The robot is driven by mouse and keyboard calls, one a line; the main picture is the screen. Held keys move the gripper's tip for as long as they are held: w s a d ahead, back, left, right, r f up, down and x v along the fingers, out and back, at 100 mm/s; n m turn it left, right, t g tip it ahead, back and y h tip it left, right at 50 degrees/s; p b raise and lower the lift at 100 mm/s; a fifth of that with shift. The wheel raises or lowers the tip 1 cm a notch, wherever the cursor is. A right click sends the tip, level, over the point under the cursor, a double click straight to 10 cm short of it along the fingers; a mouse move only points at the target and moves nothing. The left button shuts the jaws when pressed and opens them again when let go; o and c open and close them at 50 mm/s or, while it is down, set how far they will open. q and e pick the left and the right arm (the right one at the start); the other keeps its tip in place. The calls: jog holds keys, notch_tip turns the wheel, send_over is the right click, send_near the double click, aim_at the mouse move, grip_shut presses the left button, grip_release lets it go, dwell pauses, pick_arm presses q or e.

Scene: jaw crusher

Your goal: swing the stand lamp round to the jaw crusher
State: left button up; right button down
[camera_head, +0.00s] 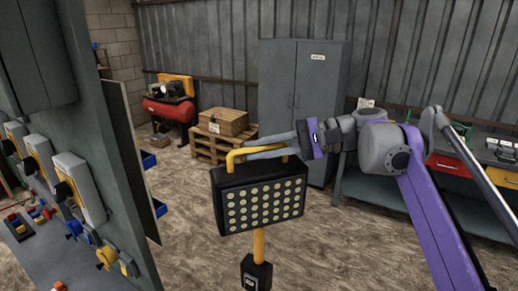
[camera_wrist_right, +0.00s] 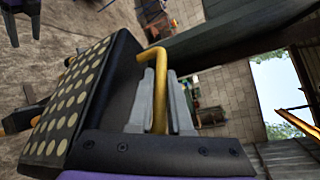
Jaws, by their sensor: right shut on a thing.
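The stand lamp has a black box head (camera_head: 262,200) with rows of pale round lights facing me. A yellow handle (camera_head: 236,155) arches over its top, and a yellow post (camera_head: 259,243) runs down below it. My right gripper (camera_head: 272,150) reaches in from the right and is shut on the yellow handle. In the right wrist view both fingers (camera_wrist_right: 160,103) close around the handle bar beside the lamp head (camera_wrist_right: 85,95). A dark two-pronged shape, seemingly my left gripper (camera_wrist_right: 22,28), shows in that view's top left corner with its prongs apart. I cannot clearly pick out the jaw crusher.
A grey panel (camera_head: 112,215) with switches and levers stands close on the left. Behind the lamp are a wooden crate on a pallet (camera_head: 222,135), a red compressor (camera_head: 170,108) and a grey cabinet (camera_head: 300,85). A workbench (camera_head: 375,190) stands right. Dirt floor around the lamp is open.

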jog(key=c, duration=0.8)
grip_release()
jog(key=shift+c, duration=0.2)
jog(key=shift+d, duration=0.1)
jog(key=v, duration=1)
jog(key=shift+d, duration=0.3)
jog(key=shift+r, duration=0.1)
